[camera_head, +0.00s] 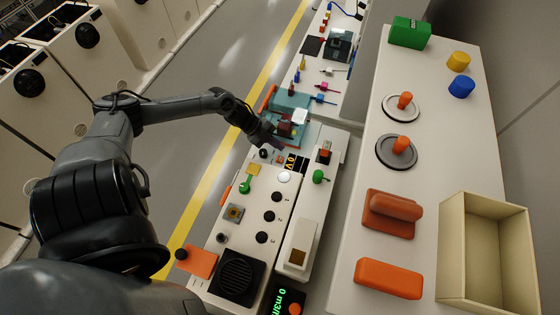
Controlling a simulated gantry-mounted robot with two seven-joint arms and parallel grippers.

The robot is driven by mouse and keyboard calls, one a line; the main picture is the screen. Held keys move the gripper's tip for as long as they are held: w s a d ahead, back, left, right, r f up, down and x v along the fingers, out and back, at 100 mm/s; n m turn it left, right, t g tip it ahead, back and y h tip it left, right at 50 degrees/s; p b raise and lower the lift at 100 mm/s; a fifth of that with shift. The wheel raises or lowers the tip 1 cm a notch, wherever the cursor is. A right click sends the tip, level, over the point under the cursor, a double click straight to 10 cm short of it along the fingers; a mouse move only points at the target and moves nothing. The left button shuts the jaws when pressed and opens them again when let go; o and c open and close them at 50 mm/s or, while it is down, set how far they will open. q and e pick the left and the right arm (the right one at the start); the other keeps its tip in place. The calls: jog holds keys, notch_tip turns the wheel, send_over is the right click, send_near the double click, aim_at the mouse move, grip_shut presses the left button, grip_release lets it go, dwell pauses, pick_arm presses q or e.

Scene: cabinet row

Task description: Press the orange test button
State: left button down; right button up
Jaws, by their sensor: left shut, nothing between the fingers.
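My left arm comes in from the left, and its dark gripper (272,140) is over the far end of the white control panel (212,258). The gripper is small and dark here; its fingers look shut and empty. A small round orange button (294,309) sits beside a green-lit display (284,301) at the bottom edge, far from the gripper. Another small orange-red part (324,153) shows on the narrow unit right of the gripper. I cannot read a test label on either. My right gripper is out of view.
To the right, a white worktop (345,271) holds orange blocks (388,278), orange-knobbed discs (397,151), and an open beige bin (447,250). A teal tray (283,98) lies beyond the gripper.

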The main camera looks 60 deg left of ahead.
aim_at(278, 159)
pick_arm(q)
notch_tip(278, 159, down, 4)
jog(key=b, duration=0.3)
jog(key=shift+f+b, duration=0.7)
jog(key=shift+f, duration=0.2)
dwell(0.6)
jog(key=shift+f, duration=0.1)
dwell(0.6)
jog(key=shift+f, duration=0.35)
jog(key=shift+f+b, duration=0.1)
jog(key=shift+b, duration=0.2)
